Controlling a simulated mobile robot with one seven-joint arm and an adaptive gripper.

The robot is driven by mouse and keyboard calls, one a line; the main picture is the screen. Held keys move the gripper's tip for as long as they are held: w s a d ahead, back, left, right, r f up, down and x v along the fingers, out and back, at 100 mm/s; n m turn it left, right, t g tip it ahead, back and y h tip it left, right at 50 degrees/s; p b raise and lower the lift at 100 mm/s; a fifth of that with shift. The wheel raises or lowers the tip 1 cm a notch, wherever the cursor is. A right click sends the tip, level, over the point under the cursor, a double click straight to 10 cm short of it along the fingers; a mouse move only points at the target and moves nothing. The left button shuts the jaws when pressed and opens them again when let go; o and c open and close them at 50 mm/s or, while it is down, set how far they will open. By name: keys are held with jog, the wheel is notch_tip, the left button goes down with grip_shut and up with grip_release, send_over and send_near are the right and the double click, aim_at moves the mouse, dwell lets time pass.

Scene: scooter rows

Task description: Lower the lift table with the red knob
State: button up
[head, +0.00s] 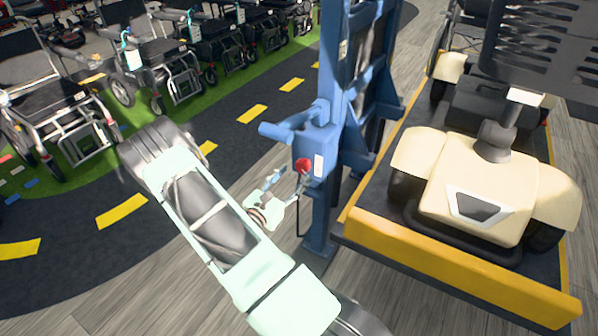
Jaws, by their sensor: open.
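The red knob (303,165) is on the front of a blue control box (318,145) fixed to the blue lift column (341,85). My gripper (287,187) is just below and left of the knob, with its fingers apart. One finger appears close to the knob, but I cannot tell whether it touches. The lift table (450,265), a dark platform with a yellow front edge, stands right of the column. A cream scooter (480,195) sits on it. The gap under the platform is hard to judge from this view.
My arm crosses the lower left and middle. A blue handle (283,131) sticks out left of the control box. Several wheelchairs (65,110) stand in a row on green flooring at the upper left. The dark path with yellow dashes (122,210) is clear.

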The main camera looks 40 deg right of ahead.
aim_at(301, 168)
jog(key=shift+x, duration=1.95)
jog(key=c, duration=1.1)
